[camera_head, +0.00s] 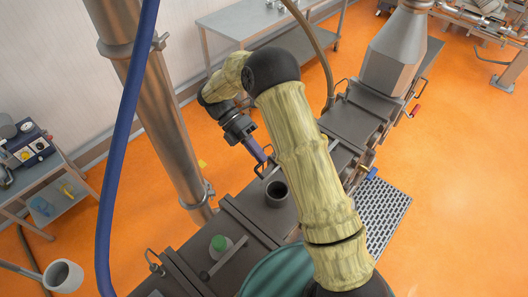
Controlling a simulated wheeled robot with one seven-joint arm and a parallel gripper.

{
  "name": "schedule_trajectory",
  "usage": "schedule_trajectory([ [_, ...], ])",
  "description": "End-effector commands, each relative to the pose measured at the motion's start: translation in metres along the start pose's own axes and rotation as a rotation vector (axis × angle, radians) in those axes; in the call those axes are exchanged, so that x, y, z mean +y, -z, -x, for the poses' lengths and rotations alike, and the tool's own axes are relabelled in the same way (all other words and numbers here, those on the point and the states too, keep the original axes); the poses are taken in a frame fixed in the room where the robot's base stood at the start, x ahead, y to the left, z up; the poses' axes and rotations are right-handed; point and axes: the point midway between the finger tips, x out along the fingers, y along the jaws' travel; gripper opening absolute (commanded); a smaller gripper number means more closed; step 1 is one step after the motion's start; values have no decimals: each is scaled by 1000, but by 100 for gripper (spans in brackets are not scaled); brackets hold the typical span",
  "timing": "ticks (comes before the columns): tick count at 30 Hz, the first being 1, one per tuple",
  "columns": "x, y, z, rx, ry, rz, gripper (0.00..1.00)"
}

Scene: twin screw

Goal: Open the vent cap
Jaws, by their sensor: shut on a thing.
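My gripper (262,160) reaches down to the dark machine from behind my pale, ribbed arm. It is shut on a thin black handle beside the machine's top. The fingertips are small here, and the exact grip is hard to see. A dark round port (277,192) with an open-looking top stands just below and right of my gripper. I cannot tell for sure which part is the vent cap; the held handle may belong to it. My arm hides part of the machine to the right of the port.
A green-topped round part (219,243) sits on the machine's near section. A steel column (168,130) and a blue hose (122,150) rise at the left. A metal hopper (395,50) stands at the far end. The orange floor (460,170) at right is mostly clear.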

Motion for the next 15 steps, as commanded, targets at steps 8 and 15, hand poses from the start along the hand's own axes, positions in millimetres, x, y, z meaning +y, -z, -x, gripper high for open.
schedule_trajectory([
  [8, 12, -1, 6, -2, 126, 0, 0],
  [15, 13, -3, 6, 4, 157, 0, 0],
])
